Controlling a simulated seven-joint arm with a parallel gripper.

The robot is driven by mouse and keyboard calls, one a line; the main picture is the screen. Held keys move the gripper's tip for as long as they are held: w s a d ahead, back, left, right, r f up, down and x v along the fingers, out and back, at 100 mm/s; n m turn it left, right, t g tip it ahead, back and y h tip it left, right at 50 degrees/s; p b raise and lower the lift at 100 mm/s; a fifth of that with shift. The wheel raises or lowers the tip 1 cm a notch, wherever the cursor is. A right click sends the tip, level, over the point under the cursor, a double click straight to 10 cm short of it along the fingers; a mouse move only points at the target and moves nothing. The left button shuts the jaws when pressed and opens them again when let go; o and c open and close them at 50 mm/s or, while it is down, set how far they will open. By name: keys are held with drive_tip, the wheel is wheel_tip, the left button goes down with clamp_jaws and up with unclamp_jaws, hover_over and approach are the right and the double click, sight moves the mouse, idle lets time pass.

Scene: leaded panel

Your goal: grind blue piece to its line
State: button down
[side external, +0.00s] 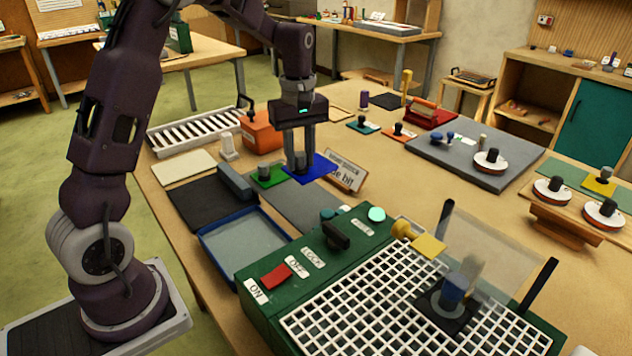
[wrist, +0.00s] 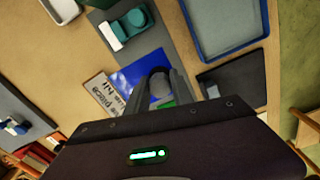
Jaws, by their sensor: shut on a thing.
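The blue piece (side external: 318,167) is a flat, bright blue plate at the middle of the bench. My gripper (side external: 299,168) points straight down over its left part, with its fingers closed around a grey knob there. In the wrist view the blue piece (wrist: 138,72) shows beyond the fingers (wrist: 161,90), which partly cover it. I cannot make out a line on it, nor any gap below it.
A green piece (side external: 268,177) lies close beside the blue one. A printed card (side external: 345,173) stands just right of it. A blue-rimmed tray (side external: 206,248) and a black mat (side external: 187,208) lie left of the grinder.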

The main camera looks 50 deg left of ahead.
drive_tip(key=shift+n, duration=0.4)
drive_tip(key=s+d+r, duration=0.1)
drive_tip(key=d, duration=0.4)
drive_tip(key=s+d+r, duration=0.1)
drive_tip(key=d, duration=0.5)
drive_tip(key=s+d+r, duration=0.1)
drive_tip(key=d, duration=0.5)
drive_tip(key=shift+s+d+r, duration=0.1)
drive_tip(key=shift+s+d, duration=0.05)
drive_tip(key=shift+d, duration=0.1)
drive_tip(key=s+d, duration=0.3)
drive_tip(key=d, duration=0.2)
drive_tip(key=s+d+r, duration=0.1)
drive_tip(key=s+d, duration=0.3)
drive_tip(key=d, duration=0.1)
drive_tip(key=s+d+r, duration=0.1)
drive_tip(key=s+d, duration=0.3)
drive_tip(key=d, duration=0.1)
drive_tip(key=shift+d+r, duration=0.25)
drive_tip(key=shift+d, duration=0.1)
drive_tip(key=d, duration=0.2)
drive_tip(key=d+m, duration=0.1)
drive_tip(key=shift+s+d+r, duration=0.25)
drive_tip(key=shift+d+r, duration=0.1)
drive_tip(key=shift+f, duration=0.1)
drive_tip(key=shift+f, duration=2.65)
drive_tip(key=shift+f, duration=0.25)
drive_tip(key=shift+w, duration=0.85)
